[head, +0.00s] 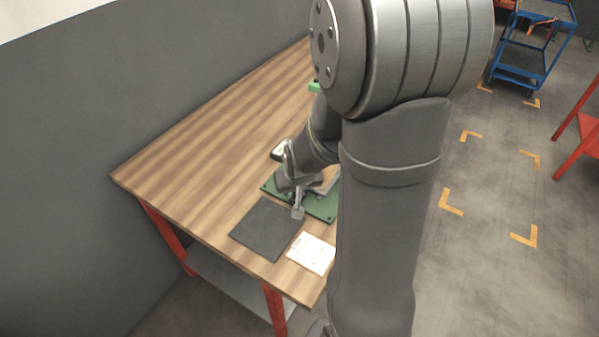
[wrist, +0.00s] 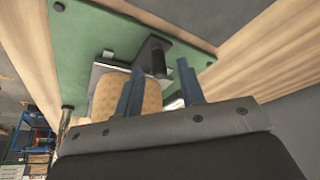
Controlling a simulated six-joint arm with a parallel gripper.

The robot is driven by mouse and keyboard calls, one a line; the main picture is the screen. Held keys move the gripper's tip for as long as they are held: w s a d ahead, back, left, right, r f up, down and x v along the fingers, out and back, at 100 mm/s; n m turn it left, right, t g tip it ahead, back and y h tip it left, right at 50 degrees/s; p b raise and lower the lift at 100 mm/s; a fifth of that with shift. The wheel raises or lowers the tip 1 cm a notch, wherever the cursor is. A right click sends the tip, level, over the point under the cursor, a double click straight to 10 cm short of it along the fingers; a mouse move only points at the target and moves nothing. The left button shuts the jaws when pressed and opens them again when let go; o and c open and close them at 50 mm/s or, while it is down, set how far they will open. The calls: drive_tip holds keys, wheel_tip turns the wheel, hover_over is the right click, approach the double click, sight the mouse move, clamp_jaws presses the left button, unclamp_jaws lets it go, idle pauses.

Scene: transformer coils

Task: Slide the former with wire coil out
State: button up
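A tan, rounded block, apparently the former with wire coil (wrist: 104,96), sits over a grey plate on the green base (wrist: 80,45) in the wrist view. My gripper (wrist: 160,80) has its two blue-grey fingers apart. One finger crosses in front of the tan block; the other is to the right of it, with a gap between. I cannot tell whether either finger touches it. A dark round post (wrist: 158,58) stands out from the base close by. In the head view my gripper (head: 297,195) is low over the green base (head: 325,210), and my arm hides the coil.
A black mat (head: 264,230) and a white paper (head: 311,254) lie on the wooden table (head: 200,175) in front of the base. A small black and white item (head: 279,151) is behind it. The left of the table is clear. A blue cart (head: 520,65) stands far off.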

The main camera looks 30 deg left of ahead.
drive_tip(key=v, duration=1.5)
drive_tip(key=shift+r, duration=0.35)
drive_tip(key=shift+s, duration=0.1)
drive_tip(key=shift+x, duration=7.85)
drive_tip(key=shift+d, duration=0.1)
drive_tip(key=shift+x, duration=0.8)
drive_tip(key=shift+w+f, duration=0.15)
drive_tip(key=shift+w, duration=1)
drive_tip(key=shift+s, duration=0.15)
